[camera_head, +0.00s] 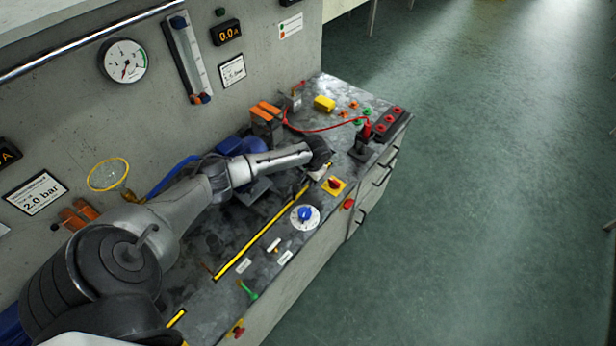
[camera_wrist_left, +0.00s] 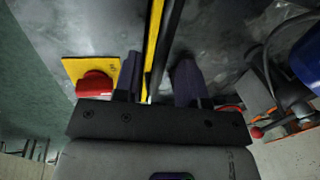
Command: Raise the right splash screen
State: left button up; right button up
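A long yellow strip with a dark bar beside it (camera_head: 255,238) runs along the front of the bench top; I take it for the top edge of the right splash screen, which sits low, close to the bench surface. My left gripper (camera_head: 318,160) is over the strip's far right end, its fingers mostly hidden by the wrist. In the left wrist view the two dark fingers (camera_wrist_left: 158,75) are spread apart, with the yellow strip (camera_wrist_left: 153,45) and the dark bar between them and gaps on both sides. My right gripper is not in view.
A red knob on a yellow plate (camera_head: 334,184) is close beside the gripper. A blue dial (camera_head: 305,214) is at the bench front. Orange-handled parts (camera_head: 266,113) stand near the wall.

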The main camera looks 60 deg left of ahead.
pick_arm(q)
jog(key=shift+c, duration=0.5)
grip_shut()
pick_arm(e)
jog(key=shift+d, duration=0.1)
